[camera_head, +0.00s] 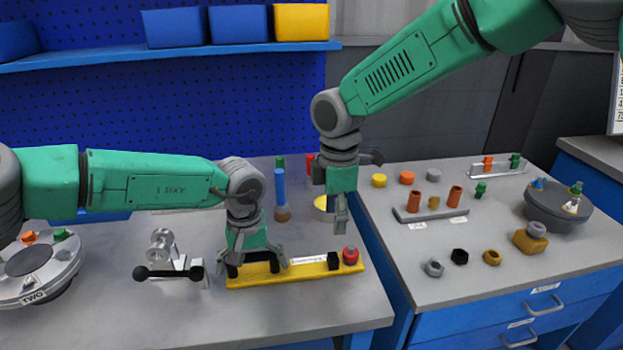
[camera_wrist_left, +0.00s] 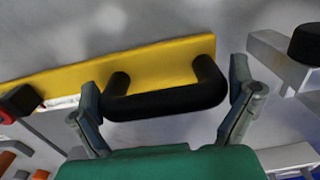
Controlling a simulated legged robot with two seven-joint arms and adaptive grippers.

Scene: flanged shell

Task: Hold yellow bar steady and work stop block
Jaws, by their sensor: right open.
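The yellow bar (camera_head: 300,273) lies on the left bench, with a black handle (camera_wrist_left: 165,104) on its left part. My left gripper (camera_head: 256,262) is over this handle; the left wrist view shows its fingers pressed close against the handle's two ends. A pale labelled strip (camera_head: 308,260) runs along the bar to a small black block (camera_head: 333,261), which looks like the stop block. A red round knob (camera_head: 350,256) sits at the bar's right end. My right gripper (camera_head: 341,214) is open and empty, pointing down above the block, apart from it.
A metal fixture with black balls (camera_head: 168,268) stands left of the bar. Blue and brown upright tools (camera_head: 280,195) and a yellow round part (camera_head: 322,203) are behind. The right bench holds a rack of orange pegs (camera_head: 431,213) and several nuts. Bench front is clear.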

